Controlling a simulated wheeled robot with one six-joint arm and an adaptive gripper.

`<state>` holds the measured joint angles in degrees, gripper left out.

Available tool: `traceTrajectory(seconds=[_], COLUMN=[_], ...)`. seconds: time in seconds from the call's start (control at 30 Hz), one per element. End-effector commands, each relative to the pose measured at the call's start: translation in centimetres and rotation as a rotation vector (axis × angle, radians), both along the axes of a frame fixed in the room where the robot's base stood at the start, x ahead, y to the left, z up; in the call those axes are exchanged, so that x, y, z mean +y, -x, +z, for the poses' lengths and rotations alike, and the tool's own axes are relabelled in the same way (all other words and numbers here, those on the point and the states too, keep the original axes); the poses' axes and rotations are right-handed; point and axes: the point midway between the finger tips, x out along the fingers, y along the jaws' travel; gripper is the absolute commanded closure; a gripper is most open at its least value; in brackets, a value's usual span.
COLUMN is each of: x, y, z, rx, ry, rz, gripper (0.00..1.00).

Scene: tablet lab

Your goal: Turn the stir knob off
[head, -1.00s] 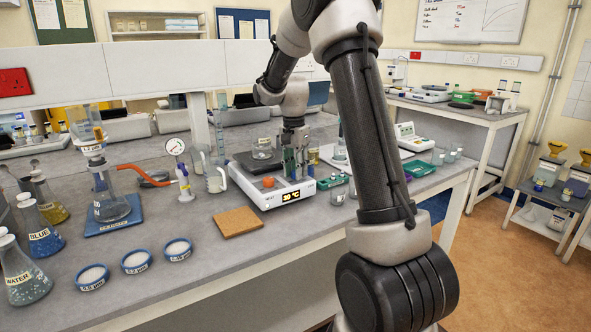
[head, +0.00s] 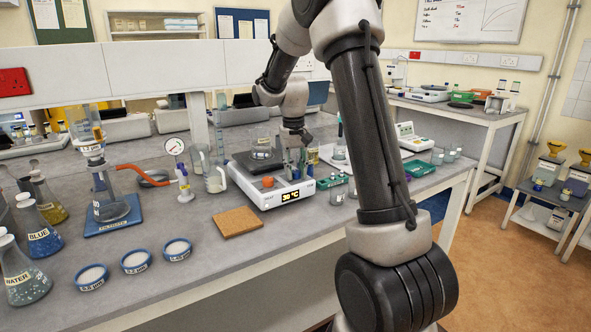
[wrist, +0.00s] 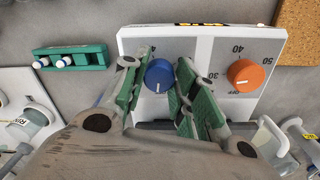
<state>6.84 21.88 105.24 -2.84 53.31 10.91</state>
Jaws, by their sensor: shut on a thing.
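The white hotplate stirrer (head: 272,196) stands on the bench. In the wrist view its front panel (wrist: 205,50) carries a blue knob (wrist: 160,77) and an orange knob (wrist: 246,75) with a numbered scale. The blue knob's white mark points down in that view. My gripper (wrist: 157,70) has its green-padded fingers on both sides of the blue knob and is shut on it. In the head view my gripper (head: 297,168) is at the right part of the stirrer and hides the blue knob. The orange knob (head: 268,182) shows to its left.
A glass beaker (head: 262,145) is on the stirrer's dark plate. A green rack with small vials (wrist: 70,60) lies beside the stirrer. A cork mat (head: 238,222) is at the front left. Glassware stands close behind my gripper.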

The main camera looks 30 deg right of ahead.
Motion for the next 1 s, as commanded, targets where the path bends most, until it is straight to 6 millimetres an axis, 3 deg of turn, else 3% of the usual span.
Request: traceTrajectory(seconds=[0.3, 0.83, 0.87, 0.93, 1.0], x=[-0.04, -0.03, -0.04, -0.04, -0.04], y=[-0.05, -0.05, -0.05, -0.04, -0.03], z=[0.08, 0.08, 0.08, 0.07, 0.06], rx=[-0.002, -0.003, -0.003, -0.003, -0.002], ry=[0.001, 0.001, 0.001, 0.001, 0.0], rz=[0.114, 0.134, 0.134, 0.134, 0.134], gripper=[0.95, 0.95, 0.66, 0.53, 0.49])
